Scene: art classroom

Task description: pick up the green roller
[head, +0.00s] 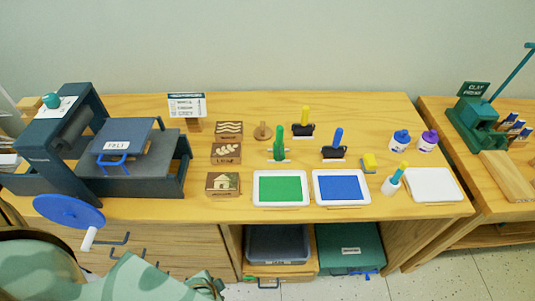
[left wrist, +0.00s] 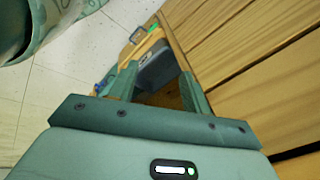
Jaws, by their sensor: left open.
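The green roller (head: 279,145) stands upright on the wooden table in the head view, just behind the tray of green ink (head: 280,188). Its handle points up and its lower end is dark green. My left gripper (left wrist: 160,70) shows in the left wrist view with its two fingers apart and nothing between them. It is low in front of the wooden drawer fronts, well away from the roller. The roller is not seen in the left wrist view. My right gripper is in neither view.
A black roller with a yellow handle (head: 304,122) and a blue-handled roller (head: 335,144) stand nearby. A blue ink tray (head: 341,187), carved blocks (head: 226,153) and bottles (head: 400,141) share the table. A press with a blue wheel (head: 68,211) fills the left end.

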